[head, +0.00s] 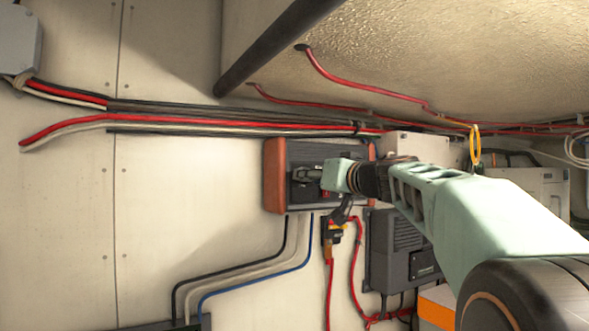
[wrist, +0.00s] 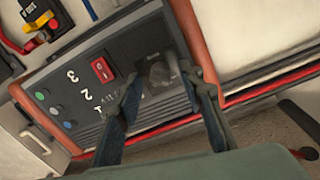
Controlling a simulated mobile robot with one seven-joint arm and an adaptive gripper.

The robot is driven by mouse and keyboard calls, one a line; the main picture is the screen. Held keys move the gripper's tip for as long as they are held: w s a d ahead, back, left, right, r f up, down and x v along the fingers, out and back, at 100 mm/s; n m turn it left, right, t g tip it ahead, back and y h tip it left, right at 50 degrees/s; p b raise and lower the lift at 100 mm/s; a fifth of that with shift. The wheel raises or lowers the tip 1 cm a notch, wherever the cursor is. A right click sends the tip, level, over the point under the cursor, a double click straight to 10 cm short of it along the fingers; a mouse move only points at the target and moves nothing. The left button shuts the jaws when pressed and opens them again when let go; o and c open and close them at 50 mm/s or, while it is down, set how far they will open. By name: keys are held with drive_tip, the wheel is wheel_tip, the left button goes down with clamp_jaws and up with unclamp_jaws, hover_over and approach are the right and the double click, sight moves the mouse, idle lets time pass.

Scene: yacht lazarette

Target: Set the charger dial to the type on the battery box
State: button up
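The charger (head: 274,175) is a dark unit with orange-red ends on the pale wall. My gripper (head: 308,177) is at its front, and the arm covers the charger's right part. In the wrist view the charger's face (wrist: 62,72) shows a red rocker switch (wrist: 102,70), the digits 1, 2 and 3, and small coloured lights. The grey dial (wrist: 160,73) lies between the spread fingertips of my gripper (wrist: 160,82). I cannot tell whether a finger touches it, or where it points. No battery type label is readable.
A dark finned unit (head: 392,250) hangs below right, near a red-wired switch (head: 335,233). Black, white and blue cables (head: 250,272) leave the charger's underside. A black pipe (head: 275,45) and red cables run above. A white box (head: 540,195) stands far right.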

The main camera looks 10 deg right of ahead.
drive_tip(key=shift+w+a, duration=0.2)
drive_tip(key=shift+w, duration=0.25)
clamp_jaws()
drive_tip(key=shift+m, duration=0.4)
drive_tip(key=shift+d+m+g+b, duration=0.1)
drive_tip(key=shift+m+g+b, duration=0.35)
drive_tip(key=shift+m, duration=3.45)
drive_tip(key=shift+r, duration=0.1)
drive_tip(key=shift+t, duration=0.25)
